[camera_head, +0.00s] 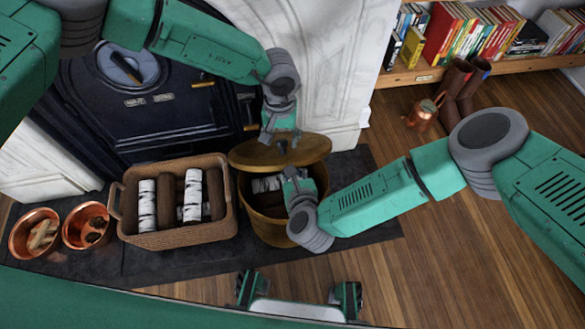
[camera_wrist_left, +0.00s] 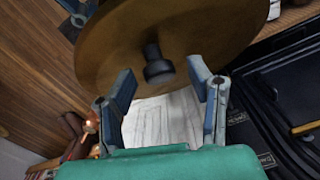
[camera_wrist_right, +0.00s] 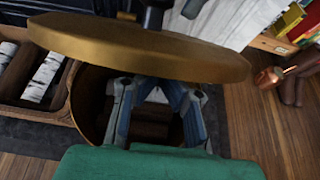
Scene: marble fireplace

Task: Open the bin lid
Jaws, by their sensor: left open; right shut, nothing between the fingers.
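The lid has a dark knob (camera_wrist_left: 157,68). My left gripper (camera_head: 283,138) is open at the knob; in the left wrist view the fingers (camera_wrist_left: 161,72) stand apart on either side of it, with no clear contact. My right gripper (camera_head: 293,174) is shut and empty at the bin opening. In the right wrist view its fingertips (camera_wrist_right: 155,88) are under the lid (camera_wrist_right: 140,48); contact is unclear.
A wicker basket (camera_head: 180,238) of logs stands left of the bin, with two copper pots (camera_head: 36,234) further left. The black stove (camera_head: 150,115) and white marble surround (camera_head: 335,60) are behind. Boots (camera_head: 460,85) and a copper jug (camera_head: 422,116) stand right. Wooden floor is clear at front right.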

